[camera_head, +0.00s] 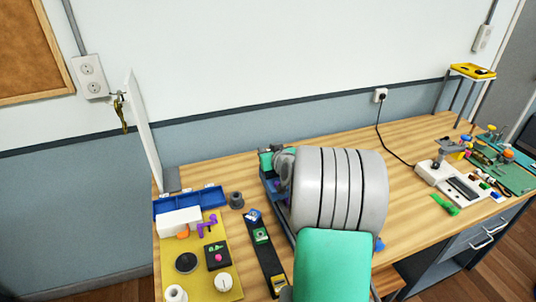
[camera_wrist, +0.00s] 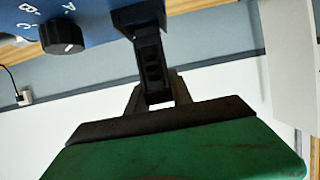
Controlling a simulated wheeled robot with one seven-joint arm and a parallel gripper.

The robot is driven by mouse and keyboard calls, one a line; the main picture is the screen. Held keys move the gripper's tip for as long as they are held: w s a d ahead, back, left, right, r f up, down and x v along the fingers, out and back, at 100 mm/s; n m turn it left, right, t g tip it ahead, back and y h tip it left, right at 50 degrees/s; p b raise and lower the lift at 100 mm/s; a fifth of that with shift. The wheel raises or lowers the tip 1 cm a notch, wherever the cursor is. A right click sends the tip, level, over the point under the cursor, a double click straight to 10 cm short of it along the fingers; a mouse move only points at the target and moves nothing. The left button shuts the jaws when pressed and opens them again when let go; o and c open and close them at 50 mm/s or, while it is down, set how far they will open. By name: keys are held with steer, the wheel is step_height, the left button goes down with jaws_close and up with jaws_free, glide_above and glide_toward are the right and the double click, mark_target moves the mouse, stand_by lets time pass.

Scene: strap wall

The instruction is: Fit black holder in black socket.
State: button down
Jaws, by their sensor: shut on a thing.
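In the wrist view my gripper (camera_wrist: 150,38) reaches up from its dark base, and its fingers are shut on a black piece (camera_wrist: 138,16), which I take to be the black holder. The piece is at the top edge, in front of a blue panel (camera_wrist: 95,22), and is partly cut off. I cannot tell whether it touches the panel. The panel carries a black knob (camera_wrist: 62,36) and white letters. I cannot pick out the black socket for certain.
On the wooden table (camera_head: 415,150) stand a yellow mat (camera_head: 215,235) with small parts, a blue bin (camera_head: 215,193), a black strip (camera_head: 262,250) and a dark round part (camera_head: 236,199). At right are a white device (camera_head: 440,178) and a green board (camera_head: 515,175). A black cable (camera_head: 384,130) hangs from the wall.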

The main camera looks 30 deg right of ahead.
step_height(320, 180, down, 2)
steer(key=shift+f, duration=0.1)
steer(key=c, duration=1.1)
jaws_free()
steer(key=shift+s, duration=0.1)
steer(key=b+v, duration=0.2)
steer(key=v, duration=0.9)
steer(key=s+a+f+n+g+y, duration=0.1)
steer(key=s+a+g+y, duration=0.15)
steer(key=a, duration=0.65)
steer(key=s+a+f+n+g+y, duration=0.1)
steer(key=a+n+g, duration=0.15)
steer(key=a, duration=0.65)
steer(key=s+a+g, duration=0.1)
steer(key=s+a, duration=0.1)
steer(key=s, duration=0.1)
steer(key=s+a+g, duration=0.1)
steer(key=s+a, duration=0.2)
steer(key=s, duration=0.1)
steer(key=s+a+g, duration=0.2)
steer(key=s+a, duration=0.1)
steer(key=shift+s+m, duration=0.35)
steer(key=shift+s, duration=0.05)
